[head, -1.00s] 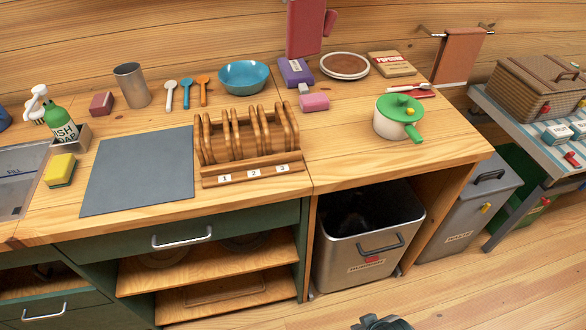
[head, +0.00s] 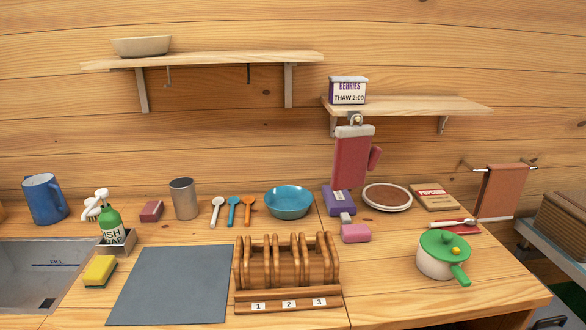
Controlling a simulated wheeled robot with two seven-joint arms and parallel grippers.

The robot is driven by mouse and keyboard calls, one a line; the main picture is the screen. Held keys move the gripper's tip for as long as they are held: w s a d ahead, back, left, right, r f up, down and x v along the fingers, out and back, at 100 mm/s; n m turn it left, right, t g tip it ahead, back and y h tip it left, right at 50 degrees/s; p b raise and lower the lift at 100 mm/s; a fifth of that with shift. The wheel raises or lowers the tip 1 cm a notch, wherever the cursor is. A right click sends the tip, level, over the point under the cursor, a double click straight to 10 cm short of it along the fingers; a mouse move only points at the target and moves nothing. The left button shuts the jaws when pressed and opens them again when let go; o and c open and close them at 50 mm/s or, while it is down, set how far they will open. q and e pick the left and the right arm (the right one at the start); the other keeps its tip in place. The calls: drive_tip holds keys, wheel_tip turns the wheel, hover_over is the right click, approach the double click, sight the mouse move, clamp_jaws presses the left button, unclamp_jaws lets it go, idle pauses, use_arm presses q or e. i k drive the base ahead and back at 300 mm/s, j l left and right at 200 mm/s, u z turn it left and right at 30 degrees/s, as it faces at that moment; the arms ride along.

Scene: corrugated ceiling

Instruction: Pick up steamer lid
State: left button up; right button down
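A round brown disc with a pale rim (head: 387,197) lies further back against the wall. Neither of my grippers is in view.
A wooden rack (head: 287,262) labelled 1, 2, 3 stands mid-counter, beside a grey mat (head: 172,285). A red mitt (head: 352,160) hangs below the right shelf (head: 420,105).

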sight(438, 244)
drive_tip(key=k+l, duration=0.1)
drive_tip(key=l, duration=0.3)
drive_tip(key=k+l, duration=0.1)
drive_tip(key=l, duration=0.3)
drive_tip(key=k+l, duration=0.1)
drive_tip(key=l, duration=0.25)
drive_tip(key=k+l+u, duration=0.1)
drive_tip(key=l, duration=0.3)
drive_tip(key=k+l, duration=0.1)
drive_tip(key=l, duration=0.3)
drive_tip(key=k+l, duration=0.1)
drive_tip(key=l, duration=0.3)
